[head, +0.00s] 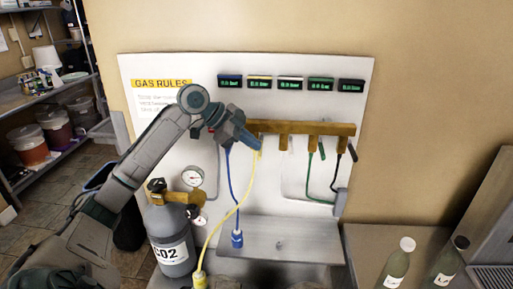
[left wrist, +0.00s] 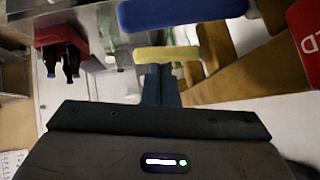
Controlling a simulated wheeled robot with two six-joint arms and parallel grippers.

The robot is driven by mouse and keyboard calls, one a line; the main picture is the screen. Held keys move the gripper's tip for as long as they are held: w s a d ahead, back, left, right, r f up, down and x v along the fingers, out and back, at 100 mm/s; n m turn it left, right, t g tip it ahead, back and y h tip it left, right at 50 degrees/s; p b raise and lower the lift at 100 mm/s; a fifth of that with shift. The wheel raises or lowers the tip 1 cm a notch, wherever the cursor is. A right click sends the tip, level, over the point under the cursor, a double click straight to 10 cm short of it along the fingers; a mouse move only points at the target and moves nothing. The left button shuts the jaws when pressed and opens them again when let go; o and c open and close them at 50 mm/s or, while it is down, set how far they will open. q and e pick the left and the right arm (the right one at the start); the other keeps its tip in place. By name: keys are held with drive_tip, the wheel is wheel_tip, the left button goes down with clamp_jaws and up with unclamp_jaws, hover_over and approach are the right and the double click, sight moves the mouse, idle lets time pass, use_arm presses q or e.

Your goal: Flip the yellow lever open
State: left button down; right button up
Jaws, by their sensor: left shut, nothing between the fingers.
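The yellow lever (left wrist: 167,54) shows in the left wrist view as a short bar across the tips of my left gripper (left wrist: 161,70). The fingers are shut together and empty, with their tips right at the lever's near edge; I cannot tell whether they touch it. In the head view my left gripper (head: 256,144) is at the left part of the brass manifold (head: 316,128) on the white panel. It hides the yellow lever there. A blue lever (left wrist: 180,11) lies beyond the yellow one in the wrist view. My right gripper is in no view.
A yellow hose (head: 239,205) and a blue hose (head: 231,180) hang below the manifold. The CO2 cylinder (head: 171,238) with gauges stands at the lower left, near my arm. Several displays line the panel above. Two bottles (head: 398,262) stand at the lower right.

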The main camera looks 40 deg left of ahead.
use_arm(q)
drive_tip(key=b, duration=0.1)
drive_tip(key=d+f+t+b, duration=0.1)
drive_tip(key=b, duration=0.1)
drive_tip(key=shift+s+f+m+y, duration=0.2)
drive_tip(key=shift+s+m+y, duration=0.05)
drive_tip(key=shift+m+y, duration=0.05)
drive_tip(key=shift+s+a+f+m+t+b, duration=0.15)
drive_tip(key=shift+f+m+t+b, duration=0.4)
drive_tip(key=shift+b, duration=1.1)
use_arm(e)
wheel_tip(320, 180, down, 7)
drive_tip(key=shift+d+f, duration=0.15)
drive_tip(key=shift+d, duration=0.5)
use_arm(q)
drive_tip(key=shift+r+p, duration=0.65)
drive_tip(key=shift+p, duration=0.25)
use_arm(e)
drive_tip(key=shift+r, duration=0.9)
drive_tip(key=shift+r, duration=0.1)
